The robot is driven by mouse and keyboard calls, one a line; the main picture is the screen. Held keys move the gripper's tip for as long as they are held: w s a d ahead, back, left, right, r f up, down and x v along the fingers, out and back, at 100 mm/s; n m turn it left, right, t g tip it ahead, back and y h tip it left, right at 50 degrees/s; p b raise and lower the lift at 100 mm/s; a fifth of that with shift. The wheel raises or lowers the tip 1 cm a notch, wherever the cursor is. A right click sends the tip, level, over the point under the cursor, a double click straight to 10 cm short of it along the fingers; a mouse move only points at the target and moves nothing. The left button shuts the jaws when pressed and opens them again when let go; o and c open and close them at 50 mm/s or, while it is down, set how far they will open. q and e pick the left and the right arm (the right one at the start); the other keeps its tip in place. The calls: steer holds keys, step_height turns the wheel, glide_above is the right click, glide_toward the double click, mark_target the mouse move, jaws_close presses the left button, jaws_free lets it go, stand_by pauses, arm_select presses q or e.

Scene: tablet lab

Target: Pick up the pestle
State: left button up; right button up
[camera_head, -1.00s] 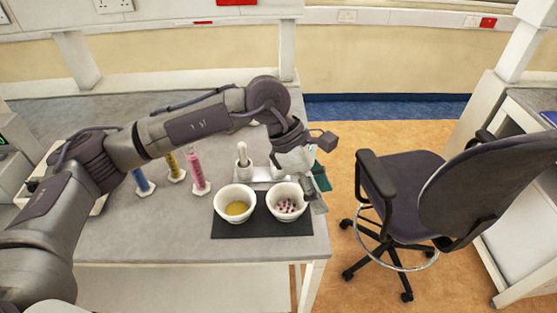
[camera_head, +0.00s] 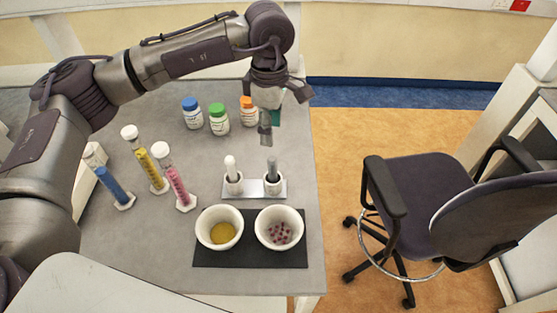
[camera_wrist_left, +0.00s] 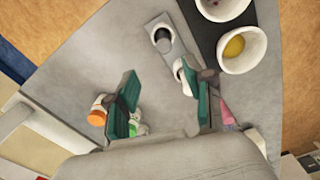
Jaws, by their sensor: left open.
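A white pestle (camera_head: 231,168) and a dark grey pestle (camera_head: 271,168) stand upright in the two cups of a small stand (camera_head: 253,188). The stand (camera_wrist_left: 174,40) also shows at the top of the wrist view. My left gripper (camera_head: 270,128) is open and empty, pointing down behind the dark pestle in the head view and apart from both pestles. In the wrist view its green-padded fingers (camera_wrist_left: 163,103) are spread wide, with bare table between them. The right finger partly covers one cup of the stand there. My right gripper is not in view.
Two white mortars, one with yellow powder (camera_head: 222,233) and one with pink pieces (camera_head: 280,235), sit on a black mat (camera_head: 250,260). Blue-, green- (camera_head: 218,120) and orange-capped (camera_head: 248,113) bottles stand behind. Coloured cylinders (camera_head: 175,185) stand left. The table's right edge is close.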

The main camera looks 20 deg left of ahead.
mark_target(271, 158)
arm_select(q)
steer(key=f+p, duration=0.1)
steer(key=f, duration=0.1)
steer(key=s+f+p, duration=0.1)
steer(key=f, duration=0.2)
steer(key=shift+s+f, duration=0.15)
steer(key=shift+w+f, duration=0.2)
steer(key=shift+f, duration=0.95)
steer(key=shift+w+f+p, duration=0.1)
steer(key=shift+f+p, duration=0.2)
steer(key=shift+p, duration=0.05)
steer(key=shift+f+p, duration=0.75)
steer(key=shift+p, duration=0.15)
step_height(271, 158, down, 3)
steer(key=shift+f+p, duration=0.15)
steer(key=shift+p, duration=0.5)
steer(key=shift+d+f, duration=0.1)
steer(key=shift+f, duration=0.1)
jaws_close()
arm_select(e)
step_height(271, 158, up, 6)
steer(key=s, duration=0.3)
